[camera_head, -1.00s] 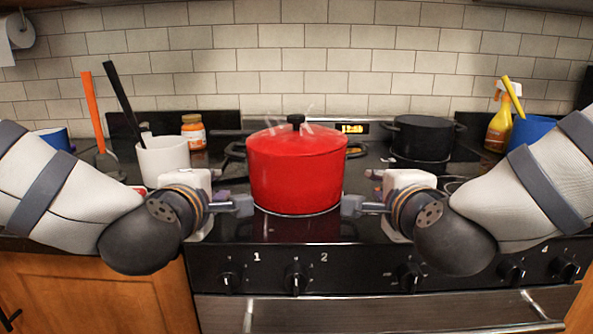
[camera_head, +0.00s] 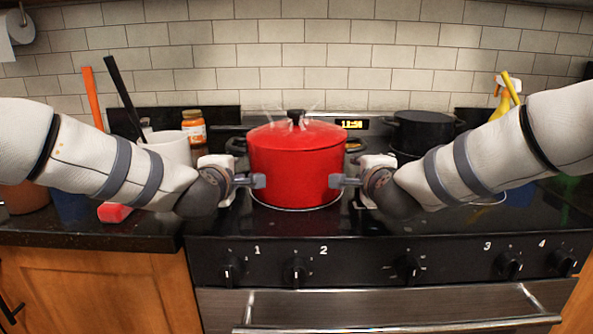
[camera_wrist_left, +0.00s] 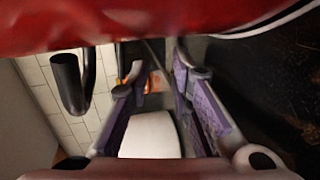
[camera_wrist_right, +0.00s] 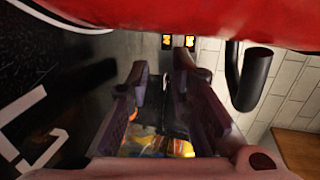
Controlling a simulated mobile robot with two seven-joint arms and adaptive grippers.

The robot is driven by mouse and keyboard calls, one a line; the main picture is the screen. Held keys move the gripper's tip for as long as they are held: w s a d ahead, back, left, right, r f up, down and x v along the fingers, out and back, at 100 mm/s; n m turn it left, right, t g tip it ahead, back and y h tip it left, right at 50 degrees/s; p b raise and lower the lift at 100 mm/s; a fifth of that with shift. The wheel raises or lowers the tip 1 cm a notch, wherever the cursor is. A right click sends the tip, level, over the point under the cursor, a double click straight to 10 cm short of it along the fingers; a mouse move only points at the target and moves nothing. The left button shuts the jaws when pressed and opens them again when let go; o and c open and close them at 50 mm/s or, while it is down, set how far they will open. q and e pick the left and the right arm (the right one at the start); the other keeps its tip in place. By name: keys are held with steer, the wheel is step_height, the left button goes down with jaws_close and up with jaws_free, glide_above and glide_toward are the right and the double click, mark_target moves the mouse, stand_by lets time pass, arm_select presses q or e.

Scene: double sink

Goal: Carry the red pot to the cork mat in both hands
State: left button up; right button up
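The red pot (camera_head: 296,165) stands upright on the front of the stove, its lid on with a black knob. Its dark side handles show in the head view, left (camera_head: 236,146) and right (camera_head: 355,147). My left gripper (camera_head: 258,181) is at the pot's left front side, below handle height. In the left wrist view its fingers are apart with nothing between them, and the handle (camera_wrist_left: 72,85) is outside them. My right gripper (camera_head: 337,181) mirrors this at the right side, also open and empty, with the handle (camera_wrist_right: 250,78) outside its fingers. I see no cork mat.
A black pot (camera_head: 424,131) stands on the back right of the stove. A white container (camera_head: 170,147) with utensils and a jar (camera_head: 194,128) stand to the left. A spray bottle (camera_head: 500,103) is at the right, partly hidden by my arm. Stove knobs line the front.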

arm_select(q)
steer(key=shift+w+d, duration=0.2)
steer(key=shift+d, duration=0.2)
arm_select(e)
steer(key=shift+w+a, duration=0.2)
steer(key=shift+a, duration=0.2)
arm_select(q)
steer(key=shift+s+d, duration=0.1)
steer(key=shift+d, duration=0.3)
arm_select(e)
steer(key=shift+s+a, duration=0.1)
steer(key=shift+a, duration=0.3)
